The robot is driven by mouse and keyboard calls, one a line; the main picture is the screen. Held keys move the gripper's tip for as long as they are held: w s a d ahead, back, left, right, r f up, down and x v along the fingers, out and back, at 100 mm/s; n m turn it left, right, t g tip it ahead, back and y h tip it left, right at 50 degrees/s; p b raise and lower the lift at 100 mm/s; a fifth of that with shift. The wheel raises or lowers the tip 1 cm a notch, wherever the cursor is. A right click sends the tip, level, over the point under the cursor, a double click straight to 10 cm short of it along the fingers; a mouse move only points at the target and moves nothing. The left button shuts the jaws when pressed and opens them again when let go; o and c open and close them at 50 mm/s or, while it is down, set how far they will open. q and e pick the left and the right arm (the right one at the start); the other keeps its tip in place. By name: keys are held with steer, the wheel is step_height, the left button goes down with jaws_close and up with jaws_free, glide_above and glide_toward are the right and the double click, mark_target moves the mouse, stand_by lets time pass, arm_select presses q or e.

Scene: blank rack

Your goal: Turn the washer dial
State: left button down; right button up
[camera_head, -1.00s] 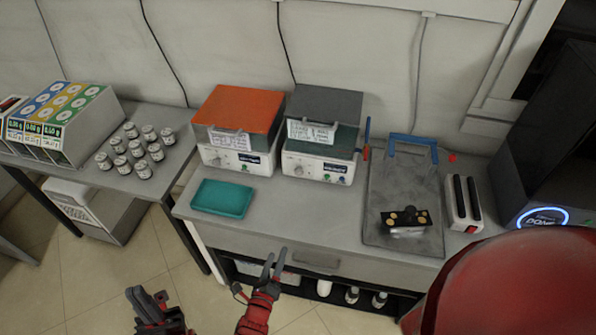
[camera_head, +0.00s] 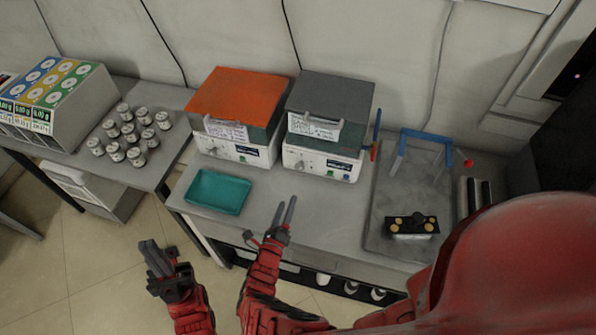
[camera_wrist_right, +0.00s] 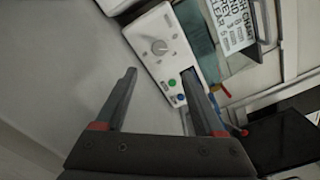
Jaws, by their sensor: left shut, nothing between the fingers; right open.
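Two washers with white bases stand on the bench, one with an orange lid (camera_head: 238,95) and one with a grey lid (camera_head: 332,95). The grey-lidded washer's dial (camera_head: 300,164) is on the left of its front panel; it also shows in the right wrist view (camera_wrist_right: 159,47), above green and blue buttons. The other washer's dial (camera_head: 212,150) faces front too. My right gripper (camera_head: 285,207) is open and empty over the bench's front part, short of the grey-lidded washer and not touching the dial. My left gripper (camera_head: 152,253) is shut and empty, lower left, in front of the bench.
A teal tray (camera_head: 218,192) lies left of my right gripper. On the right are a grey board with a blue handle (camera_head: 427,146) and a black-and-gold item (camera_head: 411,224). Jars (camera_head: 125,131) stand on the left table.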

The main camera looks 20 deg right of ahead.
mark_target(299, 169)
steer(key=b+x, duration=0.2)
steer(key=x, duration=0.4)
steer(key=b+x, duration=0.1)
steer(key=x, duration=0.5)
steer(key=shift+w+f+b, duration=0.1)
steer(key=shift+f+b, duration=0.1)
steer(key=shift+b, duration=0.15)
steer(key=shift+w+d+r, duration=0.15)
steer(key=shift+w+d, duration=0.15)
steer(key=shift+w, duration=0.1)
jaws_close()
